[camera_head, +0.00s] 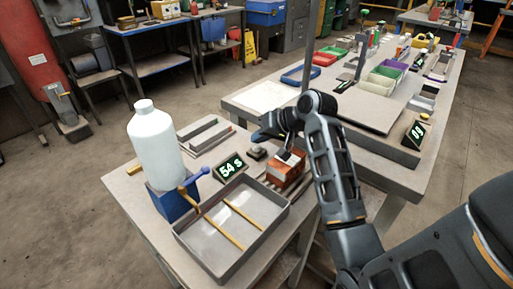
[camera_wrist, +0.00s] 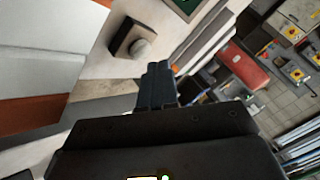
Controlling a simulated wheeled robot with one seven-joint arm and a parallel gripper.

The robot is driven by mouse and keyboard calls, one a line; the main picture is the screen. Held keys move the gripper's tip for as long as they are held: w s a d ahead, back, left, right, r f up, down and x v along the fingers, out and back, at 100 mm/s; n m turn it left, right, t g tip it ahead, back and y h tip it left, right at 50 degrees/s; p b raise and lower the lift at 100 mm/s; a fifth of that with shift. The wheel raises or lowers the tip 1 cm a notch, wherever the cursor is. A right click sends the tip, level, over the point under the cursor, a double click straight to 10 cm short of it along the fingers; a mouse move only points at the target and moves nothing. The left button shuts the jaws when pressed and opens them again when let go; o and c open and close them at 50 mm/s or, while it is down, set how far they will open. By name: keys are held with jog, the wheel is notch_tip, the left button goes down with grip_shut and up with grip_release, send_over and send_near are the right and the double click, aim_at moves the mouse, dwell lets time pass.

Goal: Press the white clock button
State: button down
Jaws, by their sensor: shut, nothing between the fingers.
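The white clock button is a pale round cap on a dark square base. It shows in the wrist view (camera_wrist: 140,48) near the top, and in the head view (camera_head: 257,152) beside the clock (camera_head: 231,167), whose lit display reads 54 s. A corner of the clock's dark green face shows at the top of the wrist view (camera_wrist: 187,5). My gripper (camera_wrist: 158,66) is shut and empty. In the wrist view its fingertips appear just below and right of the button, with no contact visible. In the head view my arm's end is right of the button, its fingers hard to make out.
An orange box (camera_head: 286,171) stands right of the button. A grey tray (camera_head: 182,238) with yellow sticks lies in front of the clock. Another clock (camera_head: 416,134) is on the far table.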

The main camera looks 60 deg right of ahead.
aim_at(260, 150)
jog(key=shift+f, duration=0.1)
dwell(0.4)
jog(key=shift+f, duration=0.3)
jog(key=shift+s+f, duration=0.2)
jog(key=shift+f, duration=0.8)
dwell(0.9)
jog(key=shift+r, duration=0.2)
jog(key=shift+s+a+r+p, duration=0.1)
jog(key=shift+r+p, duration=0.35)
jog(key=shift+p, duration=0.4)
jog(key=shift+r, duration=0.25)
jog(key=shift+r+p, duration=0.4)
jog(key=r+p, duration=0.4)
jog(key=shift+w+r+p, duration=0.2)
jog(key=shift+r+p, duration=0.05)
jog(key=shift+p, duration=0.1)
